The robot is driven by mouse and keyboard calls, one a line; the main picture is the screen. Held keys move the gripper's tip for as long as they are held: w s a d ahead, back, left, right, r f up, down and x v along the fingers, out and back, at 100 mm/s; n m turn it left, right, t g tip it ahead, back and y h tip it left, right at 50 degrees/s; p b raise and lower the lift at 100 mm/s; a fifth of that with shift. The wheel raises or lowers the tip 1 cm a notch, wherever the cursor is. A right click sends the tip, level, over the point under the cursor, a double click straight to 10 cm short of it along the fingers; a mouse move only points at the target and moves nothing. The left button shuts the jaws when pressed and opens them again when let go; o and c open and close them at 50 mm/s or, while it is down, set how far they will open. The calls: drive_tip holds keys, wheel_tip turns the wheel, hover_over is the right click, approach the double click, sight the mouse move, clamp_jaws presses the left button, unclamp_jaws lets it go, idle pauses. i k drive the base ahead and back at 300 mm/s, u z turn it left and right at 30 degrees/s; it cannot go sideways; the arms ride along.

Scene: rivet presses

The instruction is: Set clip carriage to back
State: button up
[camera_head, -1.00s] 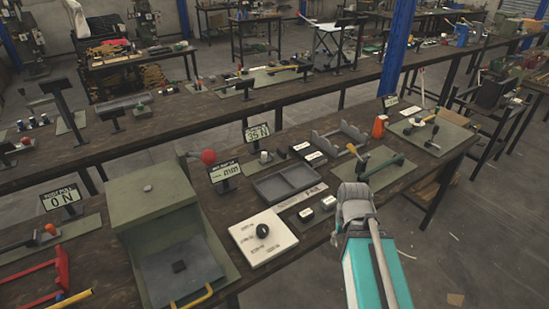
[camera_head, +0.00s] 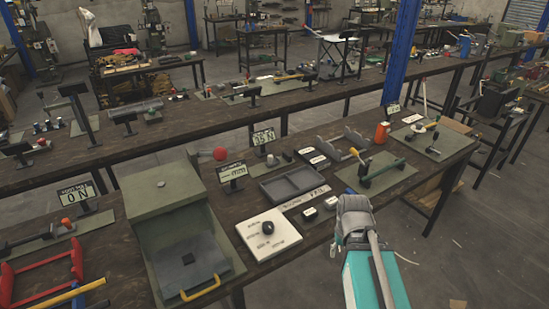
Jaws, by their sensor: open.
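I cannot tell for certain which part is the clip carriage. A fixture with a dark green bar (camera_head: 384,173) and a yellow-tipped lever (camera_head: 356,154) stands on a green plate on the near bench. Left of it is a grey bracket with two upright plates (camera_head: 343,143). A white plate with a black knob (camera_head: 268,227) lies nearer, with small printed labels that are unreadable. My gripper (camera_head: 353,201) is at the near bench's front edge, right of the white plate and nearer than the green-bar fixture. It is open and appears to touch nothing; its fingertips are hard to make out.
A green press-like box with a yellow handle (camera_head: 165,190) stands left of the white plate. A blue pillar (camera_head: 402,55) rises behind. Floor at right is mostly clear.

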sight(272, 162)
drive_tip(key=u, duration=0.1)
drive_tip(key=i, duration=0.9)
drive_tip(key=z, duration=0.05)
